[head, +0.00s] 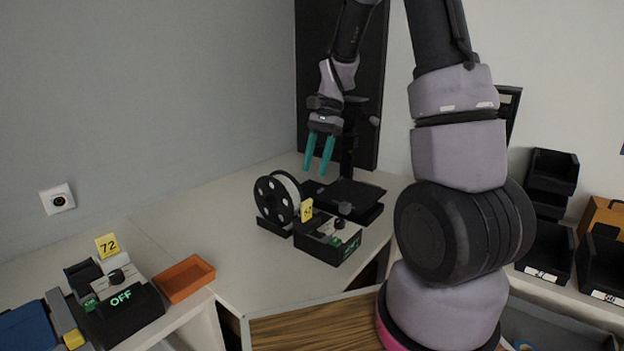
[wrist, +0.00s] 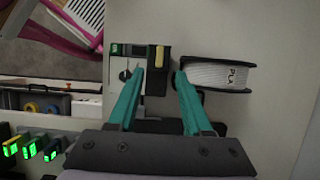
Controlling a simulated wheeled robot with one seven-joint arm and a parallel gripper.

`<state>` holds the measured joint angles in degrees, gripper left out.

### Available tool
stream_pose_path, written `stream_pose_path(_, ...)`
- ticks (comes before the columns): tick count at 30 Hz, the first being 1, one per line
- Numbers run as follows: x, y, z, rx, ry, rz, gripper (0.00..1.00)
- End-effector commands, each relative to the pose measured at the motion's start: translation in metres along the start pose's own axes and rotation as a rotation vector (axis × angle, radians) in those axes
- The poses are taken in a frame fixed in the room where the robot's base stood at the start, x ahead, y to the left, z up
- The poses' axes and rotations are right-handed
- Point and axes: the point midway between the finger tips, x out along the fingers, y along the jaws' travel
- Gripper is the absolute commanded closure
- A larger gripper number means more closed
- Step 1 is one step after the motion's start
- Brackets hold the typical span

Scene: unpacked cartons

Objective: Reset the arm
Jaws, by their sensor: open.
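My gripper (head: 320,152) has two teal fingers, spread apart and empty. It points down above the white corner table (head: 240,212), near a black 3D printer (head: 345,192). In the wrist view my gripper (wrist: 157,80) is open over a small black and grey device and beside a filament spool (wrist: 217,74) marked PLA. The spool (head: 277,198) also shows in the head view, upright in a black holder. The device (head: 328,238) with yellow tag 52 stands in front of it. Nothing is between the fingers.
At the left are an orange tray (head: 184,278) and a device (head: 122,303) showing OFF, with tag 72. Black bins (head: 546,250) stand at the right. A wall socket (head: 57,199) is at the left. The table between the tray and the spool is clear.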

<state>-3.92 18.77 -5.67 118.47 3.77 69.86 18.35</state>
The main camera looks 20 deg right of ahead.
Motion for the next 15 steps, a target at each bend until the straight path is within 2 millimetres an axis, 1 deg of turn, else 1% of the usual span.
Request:
stream_pose_path(3, -0.005, 0.000, 0.000, 0.001, -0.001, 0.000, 0.50)
stream_pose_path(11, -0.009, 0.001, 0.002, -0.006, 0.005, -0.006, 0.50)
stream_pose_path(14, -0.023, 0.005, 0.009, -0.041, 0.034, -0.035, 0.50)
stream_pose_path(15, -0.031, 0.009, 0.015, -0.063, 0.053, -0.053, 0.50)
